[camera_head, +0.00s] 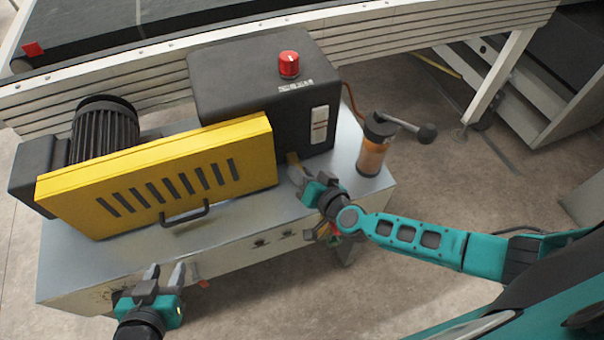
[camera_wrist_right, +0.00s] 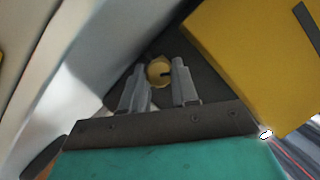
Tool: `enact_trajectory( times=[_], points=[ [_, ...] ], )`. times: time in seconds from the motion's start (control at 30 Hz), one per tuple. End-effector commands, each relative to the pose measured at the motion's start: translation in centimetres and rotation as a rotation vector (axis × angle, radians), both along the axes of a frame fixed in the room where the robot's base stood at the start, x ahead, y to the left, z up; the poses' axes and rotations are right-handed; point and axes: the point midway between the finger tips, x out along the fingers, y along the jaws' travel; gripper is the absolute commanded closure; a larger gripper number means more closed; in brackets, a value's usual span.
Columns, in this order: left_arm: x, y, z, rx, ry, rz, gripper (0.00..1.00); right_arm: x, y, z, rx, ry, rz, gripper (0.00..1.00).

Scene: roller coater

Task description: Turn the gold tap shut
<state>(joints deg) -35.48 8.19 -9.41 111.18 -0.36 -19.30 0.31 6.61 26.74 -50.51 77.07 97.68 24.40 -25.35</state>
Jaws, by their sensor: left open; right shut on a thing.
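The gold tap (camera_head: 292,158) is a small gold piece low at the machine's dark housing, beside the right end of the yellow guard. My right gripper (camera_head: 297,174) reaches it from the right and hides part of it. In the right wrist view the tap (camera_wrist_right: 159,72) is a round gold knob with a dark slot, between the tips of the right gripper (camera_wrist_right: 161,85), which is shut on it. My left gripper (camera_head: 166,271) is open and empty in front of the bench's lower left edge.
The yellow slotted guard (camera_head: 160,175) with a black handle stands left of the tap. A black housing (camera_head: 255,90) with a red knob (camera_head: 289,64) rises behind. An amber cup with a lever (camera_head: 373,150) stands to the right. The grey bench top (camera_head: 90,258) is bare in front.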

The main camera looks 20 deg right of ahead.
Motion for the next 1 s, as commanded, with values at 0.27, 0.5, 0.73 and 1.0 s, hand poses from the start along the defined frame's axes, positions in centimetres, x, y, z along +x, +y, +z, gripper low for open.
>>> enact_trajectory(
  times=[0.27,0.5,0.73,1.0],
  points=[
    [-0.1,0.0,0.0,0.0,0.001,0.001,0.57,0.2,-0.3,0.1,0.0,-0.005,-0.007,1.0],
    [-0.3,0.1,-0.2,0.0,0.006,0.002,0.57,0.2,-0.2,0.1,-0.001,-0.004,-0.005,0.52],
    [-0.4,0.1,-0.2,0.0,0.007,0.002,0.57,0.1,-0.1,0.1,0.0,-0.002,-0.002,0.45],
    [-0.4,0.1,0.6,0.001,0.008,0.002,0.57,-1.7,-0.5,0.7,0.0,0.002,-0.001,0.45]
  ],
)
